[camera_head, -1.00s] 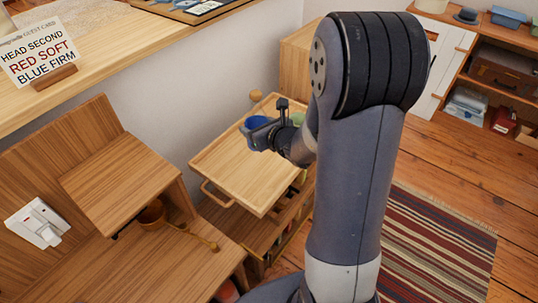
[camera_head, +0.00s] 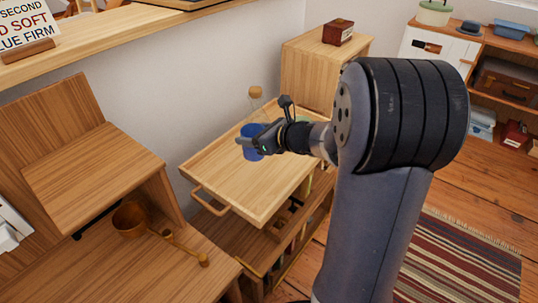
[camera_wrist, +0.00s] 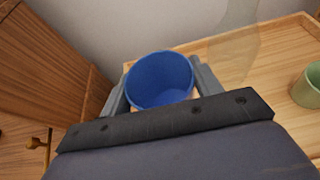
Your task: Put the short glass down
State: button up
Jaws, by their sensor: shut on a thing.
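The short glass is a blue, open-topped cup (camera_head: 252,143), held upright or nearly so. My gripper (camera_head: 255,143) is shut on it, with one finger on each side. In the wrist view the blue glass (camera_wrist: 160,80) sits between the two grey fingers (camera_wrist: 160,92), and its inside looks empty. It is over the back left part of the light wooden trolley top (camera_head: 235,185). I cannot tell whether its base touches the wood, as the gripper hides part of it.
A clear corked bottle (camera_head: 256,98) stands just behind the glass. A green cup (camera_wrist: 308,86) stands to the right on the trolley top. The front of the top is clear, with a raised rim. A wooden desk with a brown pot (camera_head: 130,218) is at left.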

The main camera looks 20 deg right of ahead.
notch_tip(320, 180, down, 10)
jog(key=b, duration=0.4)
jog(key=shift+d, duration=0.15)
jog(key=shift+b, duration=0.3)
jog(key=shift+f, duration=0.15)
jog(key=o, duration=1.1)
jog(key=shift+r, duration=0.3)
jog(key=shift+p+v, duration=1.6)
jog(key=shift+v, duration=4.4)
